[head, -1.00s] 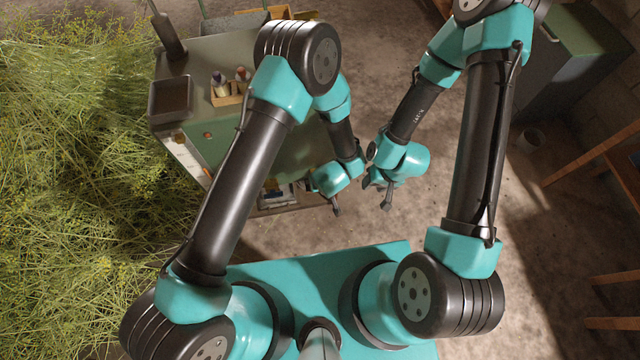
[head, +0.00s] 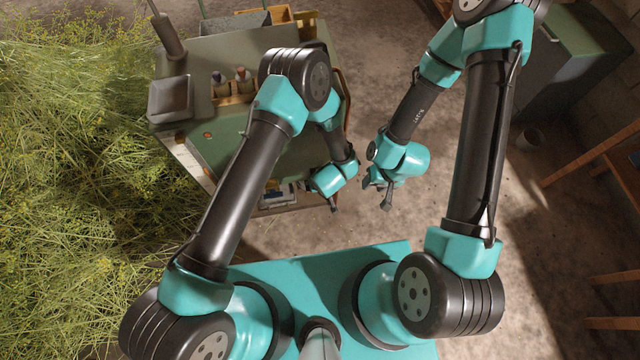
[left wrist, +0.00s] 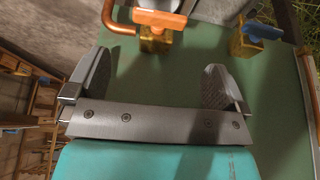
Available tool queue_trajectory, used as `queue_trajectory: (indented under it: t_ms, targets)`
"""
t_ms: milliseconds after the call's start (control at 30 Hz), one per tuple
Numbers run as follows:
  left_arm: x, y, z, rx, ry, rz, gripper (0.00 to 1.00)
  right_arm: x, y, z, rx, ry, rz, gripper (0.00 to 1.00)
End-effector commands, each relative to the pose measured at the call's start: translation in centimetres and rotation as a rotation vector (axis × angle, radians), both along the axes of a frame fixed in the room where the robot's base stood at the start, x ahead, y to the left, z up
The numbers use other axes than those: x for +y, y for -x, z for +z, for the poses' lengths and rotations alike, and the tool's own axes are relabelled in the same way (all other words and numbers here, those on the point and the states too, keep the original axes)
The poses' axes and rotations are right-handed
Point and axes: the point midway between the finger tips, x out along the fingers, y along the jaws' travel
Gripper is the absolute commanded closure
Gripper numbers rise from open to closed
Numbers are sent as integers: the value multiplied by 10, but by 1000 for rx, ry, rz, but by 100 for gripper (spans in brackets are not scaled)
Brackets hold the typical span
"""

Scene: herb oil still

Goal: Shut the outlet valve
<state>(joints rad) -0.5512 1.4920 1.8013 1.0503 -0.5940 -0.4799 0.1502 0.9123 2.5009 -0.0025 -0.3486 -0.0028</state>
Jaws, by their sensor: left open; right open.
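In the left wrist view, a brass valve with an orange handle (left wrist: 158,19) stands at the top, beside a bent copper pipe (left wrist: 112,20). To its right is another brass valve with a blue handle (left wrist: 262,30). I cannot tell which is the outlet valve. My left gripper (left wrist: 157,76) is open and empty, its fingers apart over a green surface and short of both valves in the picture. In the head view my left gripper (head: 323,196) hangs at the bench's near right corner; the valves are not visible there. My right gripper (head: 378,196) is open and empty to its right.
The green-topped bench (head: 222,140) carries a grey square tray (head: 171,99) and a wooden rack with small bottles (head: 236,90). A heap of herbs (head: 70,190) fills the left side. The floor (head: 400,222) in front of the bench is clear. A wooden shelf stands at right.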

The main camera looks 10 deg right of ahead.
Motion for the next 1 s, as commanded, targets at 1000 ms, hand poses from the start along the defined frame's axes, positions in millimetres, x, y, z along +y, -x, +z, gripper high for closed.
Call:
queue_trajectory:
  t_ms: [1000]
  targets:
    - [2, -37, -90, 0, 0, 0, 3, 0, 0, 0, 0, 0, 0, 57]
